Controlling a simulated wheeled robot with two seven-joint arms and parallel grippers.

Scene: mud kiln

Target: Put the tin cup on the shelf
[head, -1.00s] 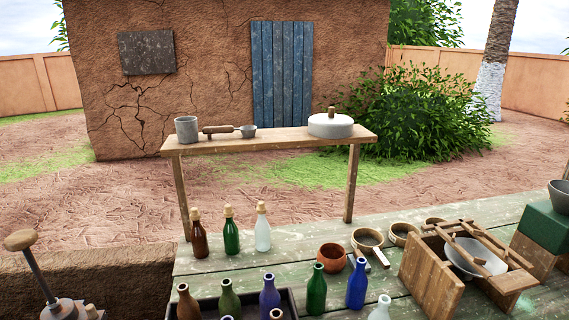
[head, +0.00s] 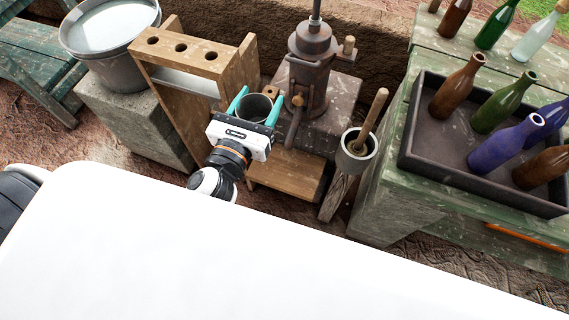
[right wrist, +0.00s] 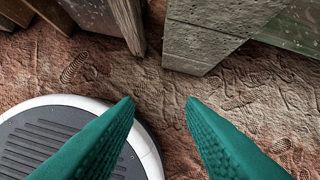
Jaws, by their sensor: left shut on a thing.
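My left gripper (head: 261,95) is in the middle of the head view, with its teal fingers on either side of a grey tin cup (head: 254,108). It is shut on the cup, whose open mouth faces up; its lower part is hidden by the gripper. The cup is between a wooden rack and a rusty press. My right gripper (right wrist: 160,105) shows in the right wrist view with its teal fingers apart and nothing between them, above the earth floor. The shelf is out of view now.
The wooden rack with holes (head: 186,55) stands left of the cup, the rusty press (head: 309,72) right of it. A bucket (head: 113,45) stands on a stone block. A mortar with pestle (head: 357,150) and a bottle tray (head: 425,150) on a green table are further right.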

